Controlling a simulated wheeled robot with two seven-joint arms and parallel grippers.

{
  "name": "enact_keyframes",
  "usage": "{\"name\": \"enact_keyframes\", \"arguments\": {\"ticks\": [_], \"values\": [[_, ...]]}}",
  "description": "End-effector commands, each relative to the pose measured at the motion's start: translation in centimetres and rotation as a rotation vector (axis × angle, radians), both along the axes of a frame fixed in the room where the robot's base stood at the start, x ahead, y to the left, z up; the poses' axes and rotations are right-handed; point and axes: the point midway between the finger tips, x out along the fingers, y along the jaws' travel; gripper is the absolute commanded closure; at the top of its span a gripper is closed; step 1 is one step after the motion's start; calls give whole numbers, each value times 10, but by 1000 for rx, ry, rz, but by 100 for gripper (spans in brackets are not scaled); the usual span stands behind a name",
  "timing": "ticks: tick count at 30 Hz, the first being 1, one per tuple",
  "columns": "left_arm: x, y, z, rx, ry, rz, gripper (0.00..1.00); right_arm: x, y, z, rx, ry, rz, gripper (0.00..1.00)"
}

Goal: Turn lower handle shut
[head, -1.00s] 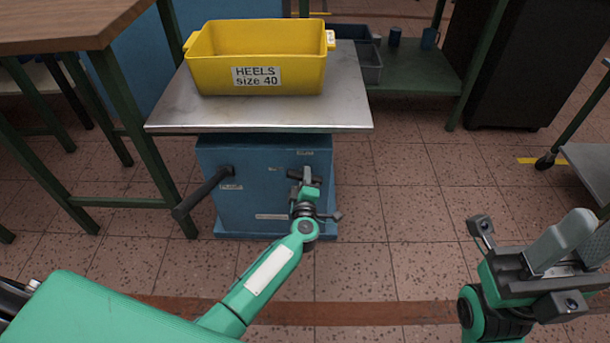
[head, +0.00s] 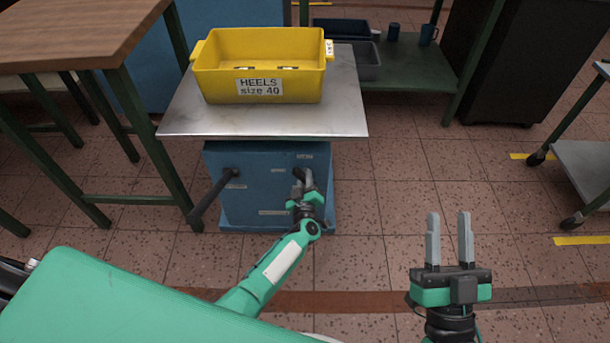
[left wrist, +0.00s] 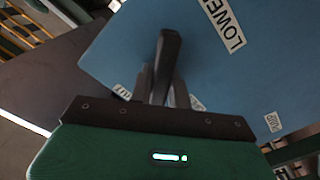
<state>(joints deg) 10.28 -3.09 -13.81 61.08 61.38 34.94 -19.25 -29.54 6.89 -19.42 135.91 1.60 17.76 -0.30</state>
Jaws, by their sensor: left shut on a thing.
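The lower handle (left wrist: 168,52) is a short black bar on the front of a blue cabinet (head: 255,205), beside a "LOWER" label (left wrist: 226,25) in the left wrist view. My left gripper (head: 301,182) is shut on this handle at the right of the cabinet front. In the left wrist view its two fingers (left wrist: 164,88) sit on either side of the bar, which sticks out beyond them. In the head view the gripper hides most of the handle. My right gripper (head: 449,238) is open and empty over the floor at the right, fingers pointing away.
A steel top (head: 185,122) above carries a yellow "HEELS size 40" crate (head: 225,85). A wooden table (head: 80,35) stands left. Floor at the right is clear up to a trolley (head: 585,165).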

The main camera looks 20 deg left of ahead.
Motion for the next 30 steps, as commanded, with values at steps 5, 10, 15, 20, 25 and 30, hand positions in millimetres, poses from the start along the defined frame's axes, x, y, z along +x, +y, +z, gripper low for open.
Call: {"name": "enact_keyframes", "arguments": {"ticks": [5,10,15,20,25,30], "values": [[-1,-1,2,100,33,1,100,3,15,-45,-62,265,42,64],[-1,0,2,209,64,0,100,-8,28,-92,-121,508,88,64],[-1,-1,1,325,99,-1,100,-30,39,-137,-179,737,137,64],[-1,0,1,435,128,-1,100,-42,39,-158,-229,880,155,64],[-1,-1,0,534,157,-1,100,-41,29,-162,-272,958,140,64],[-1,0,-1,601,175,-2,100,-42,22,-164,-297,1007,130,64]]}}
